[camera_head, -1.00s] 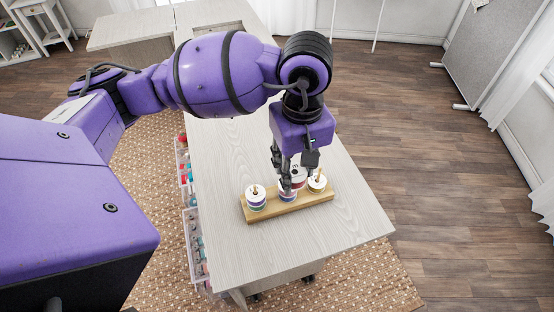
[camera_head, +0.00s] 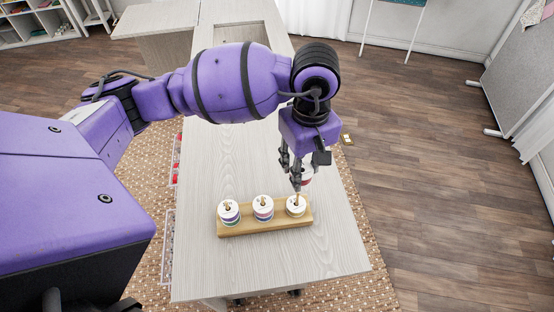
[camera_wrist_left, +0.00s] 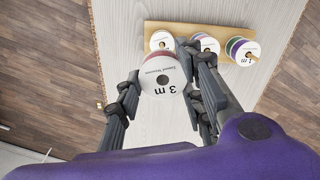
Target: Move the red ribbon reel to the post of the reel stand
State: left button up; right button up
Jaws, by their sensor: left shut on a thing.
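My left gripper (camera_head: 298,177) is shut on a ribbon reel with a white face marked "3 m" (camera_wrist_left: 163,85) and a reddish edge, the red ribbon reel. In the head view the reel (camera_head: 307,174) is partly hidden by the fingers, just behind the right end of the stand. The reel stand (camera_head: 245,229) is a wooden bar bearing three stacks of white-faced reels on posts. The right stack (camera_head: 295,209) is closest to my gripper. My right gripper is not in view.
The left stack (camera_head: 229,216) shows purple and green ribbon; the middle stack (camera_head: 263,212) stands beside it. The pale tabletop (camera_head: 290,258) is clear in front of the stand. Clear bins (camera_head: 168,240) hang along the table's left side.

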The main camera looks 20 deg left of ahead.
pick_arm(q)
jog(key=shift+w+f, duration=0.1)
jog(key=shift+f, duration=0.4)
notch_tip(320, 180, down, 4)
jog(key=shift+a+r+b, duration=0.1)
jog(key=shift+r+b, duration=0.1)
jog(key=shift+b, duration=0.7)
jog(key=shift+f, duration=0.15)
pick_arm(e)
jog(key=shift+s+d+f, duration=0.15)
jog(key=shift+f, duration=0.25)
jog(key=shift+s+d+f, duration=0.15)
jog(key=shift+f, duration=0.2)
pick_arm(q)
jog(key=shift+f+b, duration=0.35)
jog(key=shift+f, duration=0.3)
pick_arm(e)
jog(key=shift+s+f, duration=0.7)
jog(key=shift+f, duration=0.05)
pick_arm(q)
jog(key=shift+f+b, duration=0.5)
jog(key=shift+f, duration=0.1)
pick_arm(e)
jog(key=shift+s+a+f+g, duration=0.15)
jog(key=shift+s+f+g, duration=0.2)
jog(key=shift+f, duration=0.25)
pick_arm(q)
jog(key=shift+f, duration=0.45)
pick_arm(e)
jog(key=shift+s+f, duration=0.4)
